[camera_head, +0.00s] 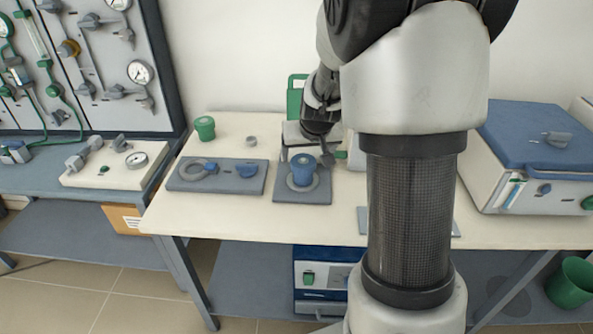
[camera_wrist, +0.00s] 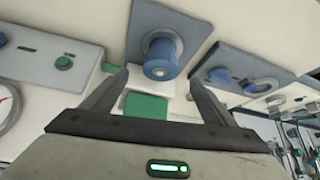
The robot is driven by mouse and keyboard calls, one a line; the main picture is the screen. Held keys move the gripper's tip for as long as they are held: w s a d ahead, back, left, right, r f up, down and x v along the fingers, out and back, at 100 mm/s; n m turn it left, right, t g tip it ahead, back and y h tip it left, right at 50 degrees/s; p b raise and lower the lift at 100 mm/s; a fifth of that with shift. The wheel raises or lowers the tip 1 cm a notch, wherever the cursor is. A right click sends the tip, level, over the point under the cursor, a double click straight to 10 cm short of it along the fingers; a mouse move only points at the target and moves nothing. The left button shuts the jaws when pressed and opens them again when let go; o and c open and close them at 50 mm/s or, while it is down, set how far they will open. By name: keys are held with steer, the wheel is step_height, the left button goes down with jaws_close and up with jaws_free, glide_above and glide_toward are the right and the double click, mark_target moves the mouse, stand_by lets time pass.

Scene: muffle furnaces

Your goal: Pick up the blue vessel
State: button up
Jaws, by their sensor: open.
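The blue vessel (camera_head: 303,166) stands upright on a grey square plate (camera_head: 304,197) with a pale ring, on the cream table. My gripper (camera_head: 324,152) is just behind and to the right of the vessel in the head view, pointing down toward it. In the wrist view, the vessel (camera_wrist: 160,57) lies just beyond the fingertips, roughly midway across the gap. My gripper (camera_wrist: 159,77) is open with nothing between its fingers. My arm hides part of the table to the right.
A grey plate (camera_head: 190,184) with a ring and blue knobs lies left of the vessel. A green cup (camera_head: 205,127) and a small grey ring (camera_head: 251,141) stand behind it. A blue-lidded furnace (camera_head: 530,150) stands at the right. The table's front left is clear.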

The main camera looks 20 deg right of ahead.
mark_target(303, 160)
steer(key=x, duration=0.4)
steer(key=b+x, duration=0.1)
steer(key=x, duration=0.4)
steer(key=shift+w+r, duration=0.15)
steer(key=shift+w, duration=0.15)
steer(key=c, duration=1.5)
steer(key=shift+r, duration=0.2)
